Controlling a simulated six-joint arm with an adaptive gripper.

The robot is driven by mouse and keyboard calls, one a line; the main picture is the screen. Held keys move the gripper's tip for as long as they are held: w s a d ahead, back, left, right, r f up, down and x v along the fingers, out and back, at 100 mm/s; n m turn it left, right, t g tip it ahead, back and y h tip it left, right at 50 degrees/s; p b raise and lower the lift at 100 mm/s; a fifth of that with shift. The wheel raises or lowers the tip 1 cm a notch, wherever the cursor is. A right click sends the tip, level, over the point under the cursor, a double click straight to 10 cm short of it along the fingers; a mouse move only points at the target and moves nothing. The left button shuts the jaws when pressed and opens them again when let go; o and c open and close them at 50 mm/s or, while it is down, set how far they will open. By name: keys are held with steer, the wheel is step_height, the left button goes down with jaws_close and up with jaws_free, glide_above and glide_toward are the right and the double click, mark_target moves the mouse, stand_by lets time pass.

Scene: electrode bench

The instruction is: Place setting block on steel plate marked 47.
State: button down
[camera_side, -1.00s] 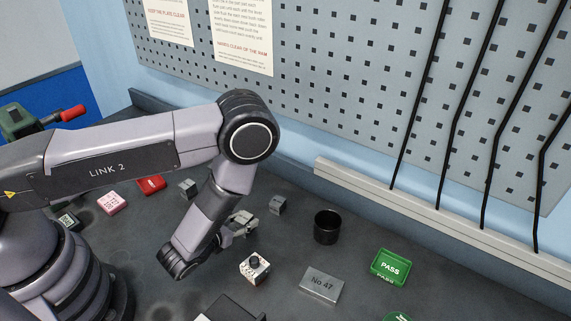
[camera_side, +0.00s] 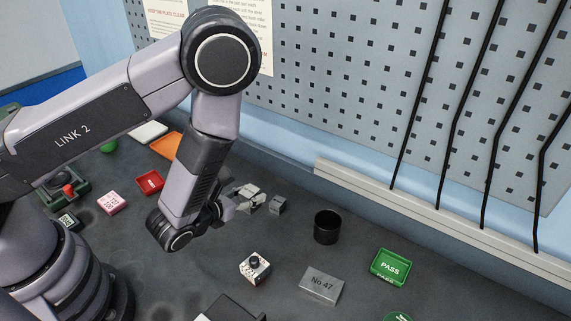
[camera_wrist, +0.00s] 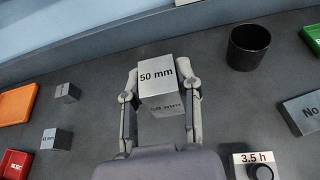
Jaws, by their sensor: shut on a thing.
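A grey setting block marked "50 mm" (camera_wrist: 160,88) stands between the fingers of my gripper (camera_wrist: 160,74) in the wrist view. My gripper is shut on it from both sides. In the side view the block (camera_side: 278,205) appears to stand on the bench at the fingertips of my gripper (camera_side: 262,199), left of a black cup. The steel plate marked "No 47" (camera_side: 321,284) lies flat towards the front right, apart from the gripper, with its top bare. In the wrist view the plate (camera_wrist: 306,113) is cut off at the right edge.
Two more grey blocks (camera_wrist: 67,93) (camera_wrist: 56,139) stand to the left. The black cup (camera_side: 327,228) is behind the plate, and a box with a dark knob (camera_side: 255,266) is left of it. A green PASS tray (camera_side: 390,267) lies right of the plate. A pegboard wall stands behind.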

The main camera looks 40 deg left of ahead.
mark_target(309, 276)
steer(key=s+d+m+h, duration=0.2)
steer(key=d+m+h, duration=0.25)
steer(key=d, duration=1.15)
steer(key=shift+g+h, duration=0.25)
steer(key=shift+g, duration=0.15)
steer(key=f, duration=0.6)
steer(key=shift+s+d+f, duration=0.1)
steer(key=shift+d+f, duration=0.15)
steer(key=shift+f, duration=0.5)
steer(key=c, duration=0.8)
jaws_free()
steer(key=shift+f, duration=0.2)
steer(key=shift+r, duration=0.15)
